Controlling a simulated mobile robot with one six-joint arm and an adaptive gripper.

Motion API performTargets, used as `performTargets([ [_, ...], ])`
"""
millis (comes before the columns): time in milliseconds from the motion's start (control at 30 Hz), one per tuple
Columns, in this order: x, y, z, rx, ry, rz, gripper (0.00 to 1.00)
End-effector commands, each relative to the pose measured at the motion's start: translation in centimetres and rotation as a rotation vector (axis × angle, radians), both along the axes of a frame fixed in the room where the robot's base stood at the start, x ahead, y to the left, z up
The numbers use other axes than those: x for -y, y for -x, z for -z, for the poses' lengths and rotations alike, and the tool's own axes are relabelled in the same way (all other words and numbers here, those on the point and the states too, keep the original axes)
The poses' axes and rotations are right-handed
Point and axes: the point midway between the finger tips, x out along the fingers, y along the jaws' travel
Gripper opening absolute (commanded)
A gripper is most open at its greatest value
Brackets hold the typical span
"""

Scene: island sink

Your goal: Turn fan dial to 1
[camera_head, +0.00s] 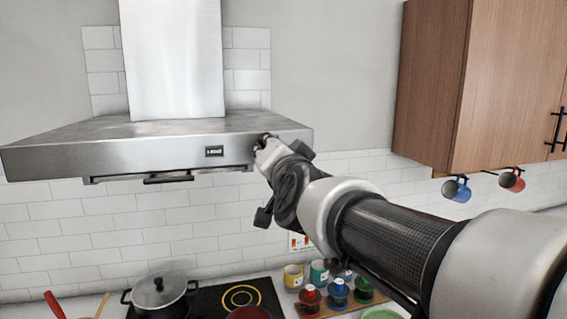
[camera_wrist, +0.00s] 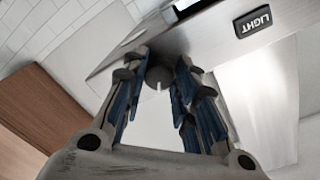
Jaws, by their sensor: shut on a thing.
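The fan dial (camera_wrist: 158,76) is a dark round knob on the front face of the steel range hood (camera_head: 110,155). A short pale mark shows on it, pointing down in the wrist view. My gripper (camera_wrist: 159,71) has its blue-padded fingers on either side of the dial and is shut on it. In the head view my gripper (camera_head: 264,146) is at the right end of the hood's front face and hides most of the dial. No numbers around the dial can be read.
A black LIGHT button (camera_wrist: 253,20) is on the hood face; a dark label (camera_head: 214,151) shows there in the head view. Below are a pot (camera_head: 160,290) on the black cooktop and several jars. A wooden cabinet (camera_head: 480,80) with mugs hanging under it is at right.

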Motion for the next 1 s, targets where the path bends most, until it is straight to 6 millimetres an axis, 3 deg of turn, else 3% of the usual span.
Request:
performTargets([
  [400, -0.01, 0.01, -0.05, -0.059, -0.206, 0.000, 0.03],
  [967, -0.01, 0.01, -0.13, -0.069, -0.241, 0.000, 0.03],
  [1000, -0.01, 0.01, -0.13, -0.069, -0.241, 0.000, 0.27],
])
